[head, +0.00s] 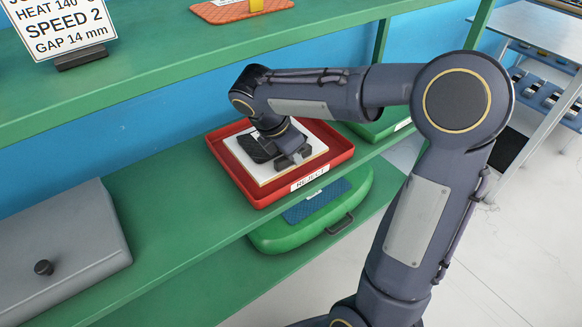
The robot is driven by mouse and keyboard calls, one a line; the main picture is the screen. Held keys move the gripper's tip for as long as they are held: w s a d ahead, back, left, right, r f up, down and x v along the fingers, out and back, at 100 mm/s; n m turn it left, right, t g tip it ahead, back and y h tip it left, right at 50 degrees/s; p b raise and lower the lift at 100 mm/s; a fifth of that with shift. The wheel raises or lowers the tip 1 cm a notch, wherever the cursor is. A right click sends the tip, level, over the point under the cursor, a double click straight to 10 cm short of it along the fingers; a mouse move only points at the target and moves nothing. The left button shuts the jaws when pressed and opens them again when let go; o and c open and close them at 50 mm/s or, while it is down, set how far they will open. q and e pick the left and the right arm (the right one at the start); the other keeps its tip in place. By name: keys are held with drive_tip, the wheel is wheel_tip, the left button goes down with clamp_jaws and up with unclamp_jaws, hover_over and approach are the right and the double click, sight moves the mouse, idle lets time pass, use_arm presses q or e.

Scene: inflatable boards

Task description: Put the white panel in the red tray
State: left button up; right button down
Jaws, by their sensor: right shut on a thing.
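The red tray (237,175), labelled REJECT, sits on the green middle shelf. The white panel (313,138), a flat square with a tan edge, is inside the tray's outline, and I cannot tell whether it touches the tray floor. My right gripper (284,158) points down over the panel and is shut on it. The dark fingers and wrist cover the panel's middle, and the exact grip is hidden. My left gripper is not in view.
A grey case (62,245) with a black knob stands on the shelf at left. A green case (285,238) lies on the lower shelf beneath the tray. Another green item (375,128) is right of the tray. The upper shelf (200,62) overhangs behind, holding a sign (58,25).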

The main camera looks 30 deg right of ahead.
sight(291, 167)
wheel_tip(291, 167, down, 5)
drive_tip(key=shift+r+b, duration=0.2)
drive_tip(key=shift+b, duration=0.8)
drive_tip(key=shift+w+f, duration=0.2)
drive_tip(key=shift+f, duration=0.05)
drive_tip(key=shift+r, duration=0.15)
drive_tip(key=shift+f, duration=0.2)
drive_tip(key=c, duration=1.6)
unclamp_jaws()
drive_tip(key=shift+c, duration=0.2)
